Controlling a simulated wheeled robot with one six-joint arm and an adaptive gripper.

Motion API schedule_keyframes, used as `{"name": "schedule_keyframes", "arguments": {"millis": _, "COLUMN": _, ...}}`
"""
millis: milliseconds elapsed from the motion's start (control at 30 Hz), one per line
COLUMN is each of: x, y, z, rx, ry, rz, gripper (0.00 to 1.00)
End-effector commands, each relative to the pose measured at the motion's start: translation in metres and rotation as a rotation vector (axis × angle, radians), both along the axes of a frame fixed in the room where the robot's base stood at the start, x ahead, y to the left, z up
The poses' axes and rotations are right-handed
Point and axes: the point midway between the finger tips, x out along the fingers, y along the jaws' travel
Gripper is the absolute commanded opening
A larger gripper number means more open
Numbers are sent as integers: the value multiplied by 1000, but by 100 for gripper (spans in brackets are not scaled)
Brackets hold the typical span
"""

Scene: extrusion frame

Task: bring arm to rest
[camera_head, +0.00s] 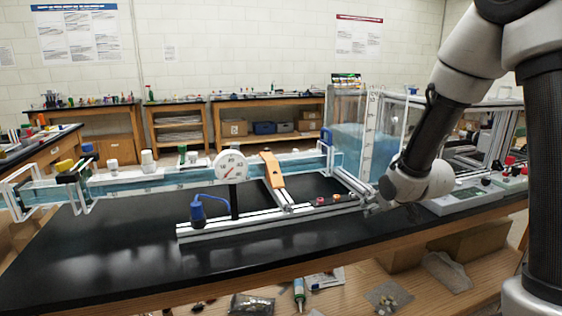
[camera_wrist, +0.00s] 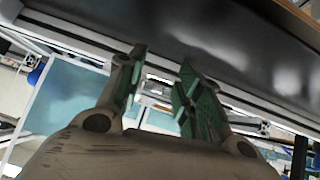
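My gripper (camera_wrist: 162,72) shows in the wrist view with its two green-padded fingers apart and a gap between them, with no held object visible. In the head view my gripper (camera_head: 375,207) is small and partly hidden by my wrist, close to the right end of the aluminium extrusion frame (camera_head: 250,226) on the black bench. The frame's rails also cross behind the fingers in the wrist view (camera_wrist: 75,42). Whether the fingers touch the frame cannot be told.
A long clear water channel (camera_head: 130,184) with a round dial gauge (camera_head: 229,166) and an orange bracket (camera_head: 272,170) stands on the bench. A water tank (camera_head: 350,130) is behind my arm. A grey-white device (camera_head: 470,199) is at right. The black bench top (camera_head: 110,245) is clear at front left.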

Motion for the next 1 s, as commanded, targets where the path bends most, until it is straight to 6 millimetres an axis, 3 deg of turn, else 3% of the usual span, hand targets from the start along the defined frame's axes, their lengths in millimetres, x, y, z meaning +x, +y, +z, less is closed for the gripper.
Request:
{"name": "schedule_keyframes", "arguments": {"millis": 167, "x": -79, "y": -33, "z": 3, "rx": -52, "ry": 315, "rz": -96, "gripper": 35}}
{"name": "schedule_keyframes", "arguments": {"millis": 400, "x": -223, "y": -70, "z": 66, "rx": -61, "ry": 649, "rz": -240, "gripper": 35}}
{"name": "schedule_keyframes", "arguments": {"millis": 500, "x": -267, "y": -76, "z": 94, "rx": -38, "ry": 682, "rz": -276, "gripper": 35}}
{"name": "schedule_keyframes", "arguments": {"millis": 600, "x": -290, "y": -80, "z": 117, "rx": -11, "ry": 631, "rz": -298, "gripper": 35}}
{"name": "schedule_keyframes", "arguments": {"millis": 733, "x": -297, "y": -84, "z": 140, "rx": 19, "ry": 515, "rz": -315, "gripper": 35}}
{"name": "schedule_keyframes", "arguments": {"millis": 1000, "x": -302, "y": -88, "z": 153, "rx": 33, "ry": 452, "rz": -332, "gripper": 35}}
